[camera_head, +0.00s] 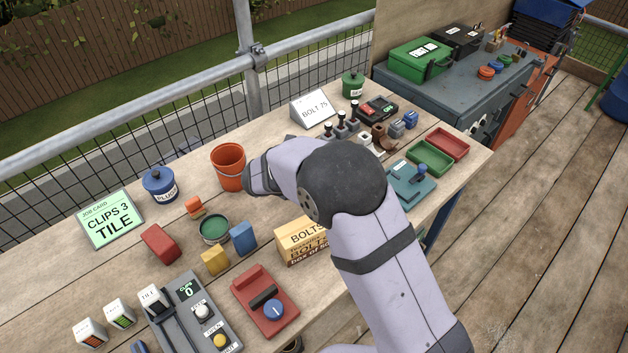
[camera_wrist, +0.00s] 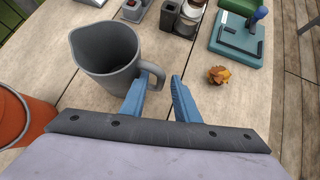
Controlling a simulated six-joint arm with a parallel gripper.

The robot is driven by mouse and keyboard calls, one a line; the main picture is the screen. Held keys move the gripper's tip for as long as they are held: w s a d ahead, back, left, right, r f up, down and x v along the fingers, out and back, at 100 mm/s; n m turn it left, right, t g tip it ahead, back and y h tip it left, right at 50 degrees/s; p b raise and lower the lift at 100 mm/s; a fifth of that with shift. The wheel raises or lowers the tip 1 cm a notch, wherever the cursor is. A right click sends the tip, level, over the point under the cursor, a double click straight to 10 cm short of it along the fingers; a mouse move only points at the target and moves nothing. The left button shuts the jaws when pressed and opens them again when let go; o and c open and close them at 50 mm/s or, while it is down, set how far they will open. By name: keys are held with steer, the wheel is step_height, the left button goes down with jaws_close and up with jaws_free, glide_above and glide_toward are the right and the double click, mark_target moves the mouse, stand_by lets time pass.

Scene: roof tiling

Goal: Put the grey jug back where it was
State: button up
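The grey jug (camera_wrist: 105,52) stands upright on the wooden bench in the wrist view, its open mouth facing up and its handle (camera_wrist: 157,76) on the right. My gripper (camera_wrist: 158,82) has its two blue fingers apart. The tip of the left finger is at the handle; the right finger is beyond the handle's right side with a gap. I cannot tell whether either finger touches it. In the head view my arm hides the jug and the fingertips.
An orange bucket (camera_head: 228,168) stands close to the jug's left; it also shows in the wrist view (camera_wrist: 14,118). A crumpled brown leaf (camera_wrist: 218,74) lies right of my fingers. A teal lever box (camera_wrist: 240,38) is behind it. A bolts box (camera_head: 302,242) stands in front.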

steer(key=v, duration=1)
steer(key=s+d+f+m+g, duration=0.2)
steer(key=s+d+m+g, duration=0.15)
steer(key=d+m, duration=0.45)
steer(key=s+d+f+m+g, duration=0.1)
steer(key=s+d+m+g, duration=0.1)
steer(key=s+d+m, duration=0.5)
steer(key=s+d+f+m+g+y, duration=0.2)
steer(key=s+d+m+y, duration=0.2)
steer(key=s+d+m, duration=0.4)
steer(key=shift+s+d+f+m+b, duration=0.2)
steer(key=shift+s+f+m+b, duration=0.25)
steer(key=shift+s+m, duration=2.2)
steer(key=shift+w+m+g, duration=0.25)
steer(key=shift+w+m, duration=0.5)
step_height(320, 180, up, 2)
steer(key=shift+r+p, duration=0.1)
steer(key=shift+p, duration=0.95)
